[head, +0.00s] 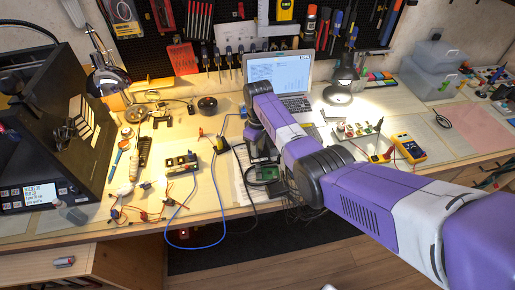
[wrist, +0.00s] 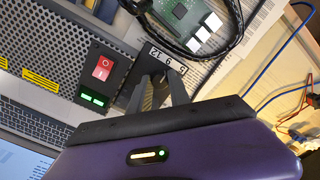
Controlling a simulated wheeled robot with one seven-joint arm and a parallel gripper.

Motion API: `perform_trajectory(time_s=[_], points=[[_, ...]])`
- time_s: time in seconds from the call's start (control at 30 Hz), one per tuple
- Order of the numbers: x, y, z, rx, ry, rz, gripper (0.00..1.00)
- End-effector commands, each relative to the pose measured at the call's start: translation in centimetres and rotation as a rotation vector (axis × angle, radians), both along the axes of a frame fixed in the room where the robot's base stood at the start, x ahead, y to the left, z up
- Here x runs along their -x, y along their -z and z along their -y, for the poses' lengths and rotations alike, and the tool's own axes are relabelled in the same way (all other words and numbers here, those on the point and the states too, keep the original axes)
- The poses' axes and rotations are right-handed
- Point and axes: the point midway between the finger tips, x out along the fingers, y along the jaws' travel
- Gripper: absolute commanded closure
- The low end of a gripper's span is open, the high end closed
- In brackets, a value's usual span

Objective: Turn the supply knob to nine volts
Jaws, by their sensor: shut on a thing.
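In the wrist view the supply is a grey box with a perforated panel (wrist: 48,45) and yellow labels. In the head view my arm hides the gripper and most of the supply.
A black cable (wrist: 222,42) loops close to my fingers, beside a green circuit board (wrist: 180,12). The laptop (head: 280,75) stands behind the arm. A yellow multimeter (head: 408,148) lies to the right, and a blue wire (head: 219,195) hangs off the bench's front edge.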

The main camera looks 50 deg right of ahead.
Motion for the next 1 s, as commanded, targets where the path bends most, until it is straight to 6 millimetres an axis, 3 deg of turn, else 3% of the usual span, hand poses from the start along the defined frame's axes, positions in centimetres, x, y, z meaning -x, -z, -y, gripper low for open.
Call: perform_trajectory(time_s=[0.07, 0.1, 0.2, 0.57, 1.0], points=[[-0.2, -0.2, 0.0, 0.001, 0.0, 0.004, 1.0], [-0.2, -0.2, 0.0, 0.001, 0.0, 0.004, 0.75], [-0.2, -0.2, 0.0, 0.001, 0.0, 0.004, 0.55], [-0.1, -0.3, 0.0, 0.001, 0.001, 0.002, 0.55], [-0.2, -6.4, 0.2, 0.002, 0.001, 0.005, 0.55]])
